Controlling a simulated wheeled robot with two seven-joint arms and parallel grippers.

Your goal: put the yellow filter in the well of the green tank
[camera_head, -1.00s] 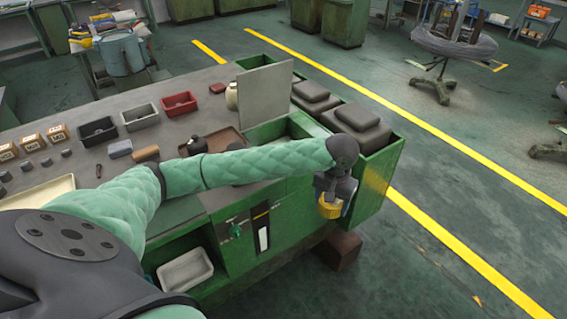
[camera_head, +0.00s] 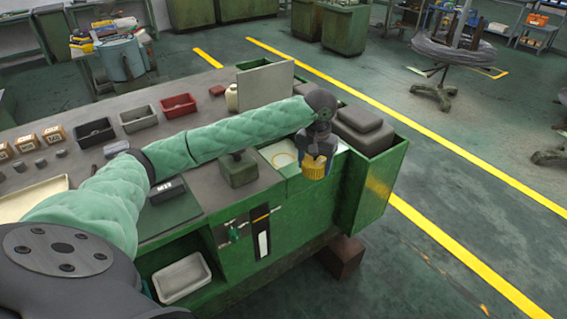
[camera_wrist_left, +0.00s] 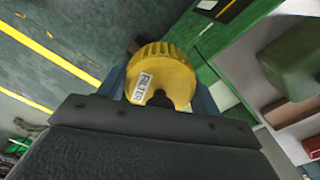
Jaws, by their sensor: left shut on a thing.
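My left gripper (camera_head: 318,152) is shut on the yellow filter (camera_head: 314,168), a ribbed round piece hanging below the fingers. In the left wrist view the filter (camera_wrist_left: 165,72) shows a white label with dark letters, between the blue-grey fingers. The green tank (camera_head: 283,211) is the green body along the bench front. A pale recess with a ring mark (camera_head: 283,159), which looks like the well, lies left of the filter in the head view. The filter is at the tank's front edge, apart from the recess. My right gripper is not in view.
A green block with a dark knob (camera_head: 238,170) stands left of the pale recess. An upright grey panel (camera_head: 266,84) rises behind it. Dark stacked blocks (camera_head: 362,130) sit in the green bin to the right. Open floor lies in front.

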